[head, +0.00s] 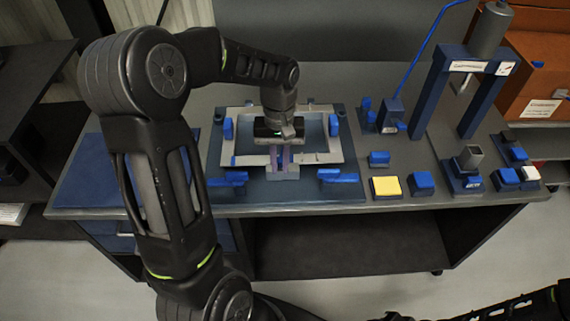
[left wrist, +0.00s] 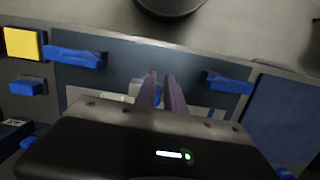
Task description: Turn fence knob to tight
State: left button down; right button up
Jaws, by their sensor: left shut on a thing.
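My left gripper (head: 281,163) points down over the light grey frame fixture (head: 235,150) on the blue base plate (head: 240,190). Its purple fingers are close together at a small pale grey block (head: 284,174) at the front middle of the frame. The fingers also show in the left wrist view (left wrist: 162,88), reaching past the dark gripper body. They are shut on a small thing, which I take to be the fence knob. The fingers hide most of it, and I cannot read its turn or any mark. My right gripper is not in view.
Blue handles (head: 338,176) flank the fixture's front. A yellow block (head: 386,186) and a blue press frame (head: 470,90) stand to the right on the grey bench (head: 340,80). An orange cabinet (head: 540,60) is at the far right. A blue mat (head: 95,180) lies left.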

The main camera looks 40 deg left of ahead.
pick_arm(q)
jog(key=shift+s+a, duration=0.2)
jog(key=shift+a, duration=0.05)
jog(key=shift+n, duration=0.5)
jog(key=shift+w, duration=0.1)
jog(key=c, duration=1.5)
grip_release()
jog(key=shift+r, duration=0.1)
jog(key=shift+o, duration=0.7)
jog(key=shift+d, duration=0.1)
notch_tip(320, 180, up, 8)
jog(key=p, duration=0.6)
